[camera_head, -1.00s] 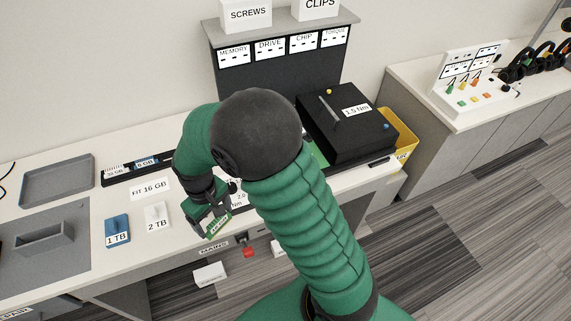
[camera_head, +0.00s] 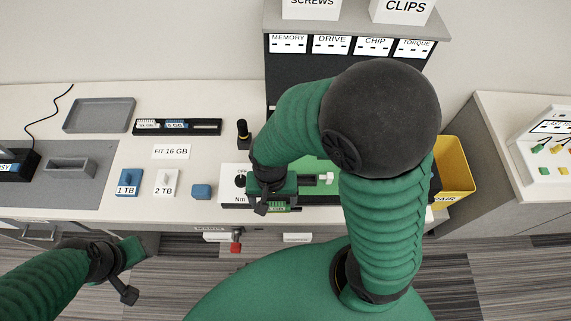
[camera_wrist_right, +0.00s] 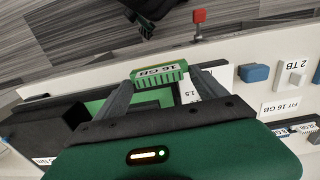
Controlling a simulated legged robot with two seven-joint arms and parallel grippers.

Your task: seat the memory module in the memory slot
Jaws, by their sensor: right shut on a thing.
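My right gripper (camera_head: 276,200) is shut on the green memory module, labelled 16 GB, in the head view (camera_head: 280,208). The right wrist view shows the module (camera_wrist_right: 160,73) between the two fingertips (camera_wrist_right: 162,79), label facing the camera. It is held near the table's front edge, by the green board (camera_head: 312,168), which also shows behind the fingers in the wrist view (camera_wrist_right: 150,99). The memory slot cannot be made out; my right arm and gripper cover part of the board. My left gripper (camera_head: 132,271) is low at left, off the table's front; its jaw opening is unclear.
A module rack (camera_head: 205,128), the blue 1 TB (camera_head: 129,182) and white 2 TB (camera_head: 166,183) drives, and a blue block (camera_head: 202,192) lie left of the board. A grey tray (camera_head: 100,115) is further left. A yellow bin (camera_head: 455,168) stands right of my arm.

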